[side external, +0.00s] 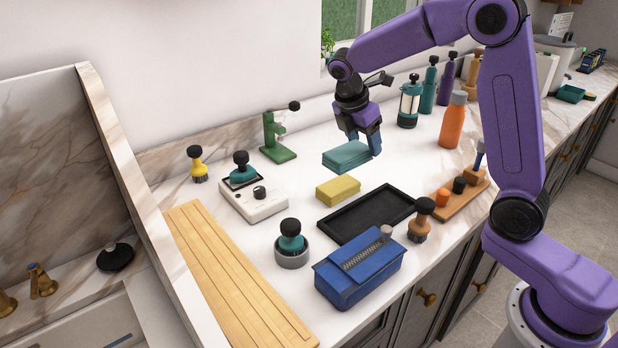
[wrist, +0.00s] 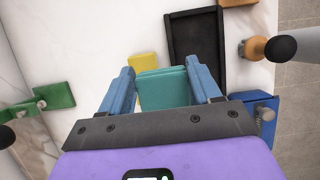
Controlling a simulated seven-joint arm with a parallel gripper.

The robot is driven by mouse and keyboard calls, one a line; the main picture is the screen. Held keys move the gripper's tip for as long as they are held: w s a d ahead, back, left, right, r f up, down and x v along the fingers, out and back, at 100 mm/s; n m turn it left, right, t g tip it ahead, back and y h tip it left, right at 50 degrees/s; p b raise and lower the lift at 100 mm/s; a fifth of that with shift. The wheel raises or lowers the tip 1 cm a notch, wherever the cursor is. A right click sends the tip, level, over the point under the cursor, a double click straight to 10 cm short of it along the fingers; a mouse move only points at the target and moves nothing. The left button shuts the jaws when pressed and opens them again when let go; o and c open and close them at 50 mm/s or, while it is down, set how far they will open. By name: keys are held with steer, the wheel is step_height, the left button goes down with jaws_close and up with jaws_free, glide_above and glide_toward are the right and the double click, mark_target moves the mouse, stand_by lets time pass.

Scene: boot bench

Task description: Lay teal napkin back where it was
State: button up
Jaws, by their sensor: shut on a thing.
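The teal napkin (side external: 346,158) is a folded stack held by my gripper (side external: 363,145) at the back middle of the white counter. In the wrist view the napkin (wrist: 164,88) sits between the two blue fingers of my gripper (wrist: 165,92), which are shut on it. It appears to be raised a little above the counter, but the exact gap is hard to tell. A yellow folded cloth or block (side external: 338,190) lies on the counter just in front of it, and it also shows in the wrist view (wrist: 144,62).
A black tray (side external: 338,231) lies in front of the yellow block. A blue box (side external: 352,285), a white device (side external: 262,210) and a green stand (side external: 280,152) are around. An orange bottle (side external: 452,122) and several other bottles stand right. Bare counter lies left of the napkin.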

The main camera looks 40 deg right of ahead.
steer(key=shift+w+a+r, duration=0.15)
steer(key=shift+w+a, duration=0.05)
steer(key=shift+w, duration=0.7)
steer(key=w+f, duration=0.2)
steer(key=w, duration=0.2)
steer(key=w+f, duration=0.3)
steer(key=w, duration=0.1)
steer(key=w+f, duration=0.3)
steer(key=w, duration=0.1)
steer(key=shift+w+d+f, duration=0.2)
steer(key=shift+w+d, duration=0.05)
steer(key=shift+w+f, duration=0.6)
steer(key=shift+f, duration=1.6)
steer(key=shift+f, duration=0.1)
steer(key=o, duration=1.1)
